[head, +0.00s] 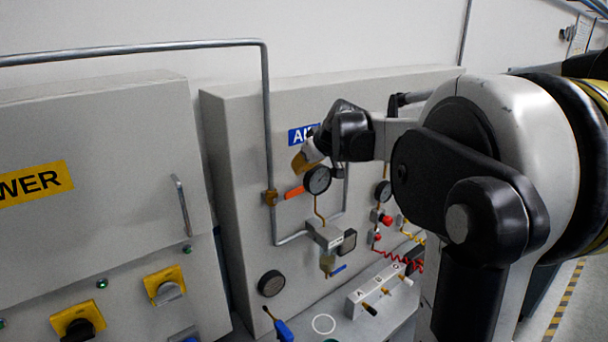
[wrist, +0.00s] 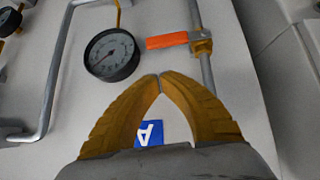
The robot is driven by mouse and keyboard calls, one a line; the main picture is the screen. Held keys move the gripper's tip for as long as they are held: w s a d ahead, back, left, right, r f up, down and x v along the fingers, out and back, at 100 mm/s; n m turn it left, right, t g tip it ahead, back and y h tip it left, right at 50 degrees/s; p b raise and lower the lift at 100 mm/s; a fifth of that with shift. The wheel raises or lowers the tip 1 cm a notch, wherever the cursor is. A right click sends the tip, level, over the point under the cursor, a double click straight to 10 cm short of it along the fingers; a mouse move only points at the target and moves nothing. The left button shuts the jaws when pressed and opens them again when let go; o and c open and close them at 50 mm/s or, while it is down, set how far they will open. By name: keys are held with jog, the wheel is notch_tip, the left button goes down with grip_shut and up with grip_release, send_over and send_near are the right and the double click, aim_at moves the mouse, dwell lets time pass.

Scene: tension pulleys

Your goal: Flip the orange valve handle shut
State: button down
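The orange valve handle (head: 293,192) sticks out sideways from a brass valve (head: 270,197) on the vertical grey pipe of the air panel, about square to the pipe. In the wrist view the orange handle (wrist: 167,41) lies beyond my fingertips, with the brass valve (wrist: 201,43) at its right end. My gripper (wrist: 160,77) has its two yellow fingertips together, with nothing between them. In the head view my gripper (head: 299,162) is above the handle, close to the panel, partly hidden by my wrist. The fingertips appear apart from the handle.
A round pressure gauge (head: 317,180) sits just right of the handle; it also shows in the wrist view (wrist: 112,55). A blue sign (head: 301,135) is behind my gripper. A regulator (head: 325,235) and several fittings are lower. The panel left of the pipe (head: 235,170) is clear.

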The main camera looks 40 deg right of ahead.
jog(key=v, duration=0.8)
jog(key=shift+s+b, duration=0.25)
jog(key=shift+b, duration=0.15)
jog(key=shift+w+a, duration=0.1)
jog(key=shift+a, duration=0.05)
